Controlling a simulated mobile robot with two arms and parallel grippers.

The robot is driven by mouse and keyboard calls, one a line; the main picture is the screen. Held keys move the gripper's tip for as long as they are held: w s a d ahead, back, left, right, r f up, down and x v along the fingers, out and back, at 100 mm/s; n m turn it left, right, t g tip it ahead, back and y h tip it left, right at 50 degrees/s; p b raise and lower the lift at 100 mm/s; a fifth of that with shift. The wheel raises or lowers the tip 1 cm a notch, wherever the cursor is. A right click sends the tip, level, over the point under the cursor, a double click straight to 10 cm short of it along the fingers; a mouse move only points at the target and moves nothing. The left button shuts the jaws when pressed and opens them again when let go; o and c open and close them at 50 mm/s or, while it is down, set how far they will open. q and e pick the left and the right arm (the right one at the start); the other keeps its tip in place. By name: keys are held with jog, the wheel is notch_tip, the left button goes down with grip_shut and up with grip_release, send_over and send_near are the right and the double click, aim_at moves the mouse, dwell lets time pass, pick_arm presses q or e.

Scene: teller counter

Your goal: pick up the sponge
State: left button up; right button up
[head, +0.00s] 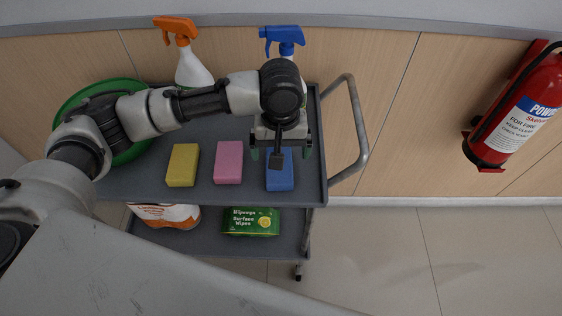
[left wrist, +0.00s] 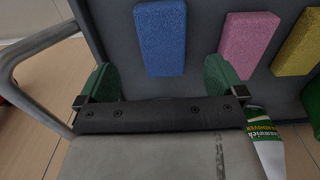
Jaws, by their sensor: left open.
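Three sponges lie in a row on the grey cart's top shelf (head: 205,200): a yellow one (head: 183,165), a pink one (head: 229,162) and a blue one (head: 281,178). My left gripper (head: 281,153) is over the blue sponge, open, with its fingers apart on either side; part of the sponge is hidden by it. In the left wrist view the blue sponge (left wrist: 160,38) lies ahead of the two green fingertips (left wrist: 165,82), with nothing between them. The pink sponge (left wrist: 249,45) and yellow sponge (left wrist: 300,45) are to its right. My right gripper is not in view.
A green basin (head: 70,104), an orange-topped spray bottle (head: 190,60) and a blue-topped one (head: 283,42) stand at the back of the cart. A metal handle (head: 360,130) is on its right side. The lower shelf holds a green wipes pack (head: 251,222). A fire extinguisher (head: 515,110) hangs at right.

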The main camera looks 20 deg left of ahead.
aim_at(276, 180)
pick_arm(q)
jog(key=shift+s+f, duration=0.2)
jog(key=shift+f, duration=0.7)
jog(key=shift+w+f, duration=0.1)
jog(key=shift+f, duration=0.25)
jog(key=f, duration=0.3)
jog(key=shift+w+a+f, duration=0.15)
jog(key=shift+a+f, duration=0.1)
jog(key=shift+f, duration=0.7)
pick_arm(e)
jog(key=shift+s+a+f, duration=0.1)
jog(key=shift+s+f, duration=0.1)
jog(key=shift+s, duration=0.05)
pick_arm(q)
jog(key=shift+c, duration=0.5)
jog(key=c, duration=0.9)
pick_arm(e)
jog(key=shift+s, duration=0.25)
pick_arm(q)
jog(key=shift+r, duration=0.15)
